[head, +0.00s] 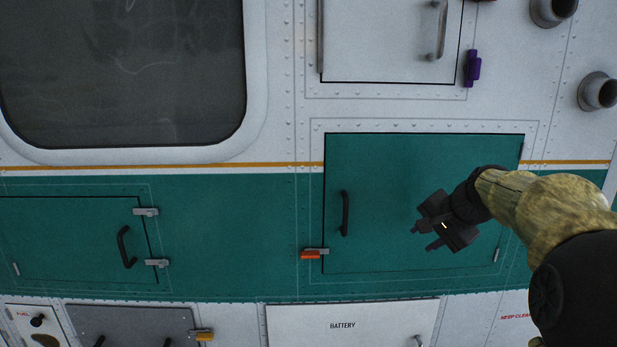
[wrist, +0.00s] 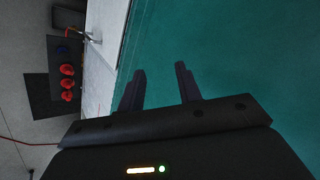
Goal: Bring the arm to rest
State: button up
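My gripper (head: 421,239) is in front of the right part of a teal hatch door (head: 385,170) in the head view, with my arm reaching in from the lower right. The wrist view shows my gripper (wrist: 158,85) with its two fingers apart and nothing between them. The teal panel surface (wrist: 230,50) fills the space beyond the fingers. I cannot tell exactly how far the fingers are from it. The hatch door looks closed, with a black vertical handle (head: 344,213) left of my gripper, apart from it.
An orange latch (head: 311,254) sits at the hatch's lower left. A second teal door (head: 70,240) is at left, below a dark window (head: 120,70). A white hatch (head: 385,40) with a purple latch (head: 473,68) is above. A battery panel (head: 350,322) lies below. Pipe stubs (head: 597,92) protrude at upper right.

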jog(key=s+a+f+n+g+h+b, duration=0.1)
jog(key=s+a+f+n, duration=0.4)
jog(key=s+f, duration=0.6)
jog(key=s+a+f+n+g+h+b, duration=0.1)
jog(key=s+a+f+n+g+b, duration=0.2)
jog(key=s+f, duration=0.9)
notch_tip(320, 180, down, 5)
jog(key=shift+s+a+r+n+g+b, duration=0.15)
jog(key=shift+a+n+g+b, duration=0.25)
jog(key=shift+a+n, duration=0.7)
jog(key=shift+d, duration=0.15)
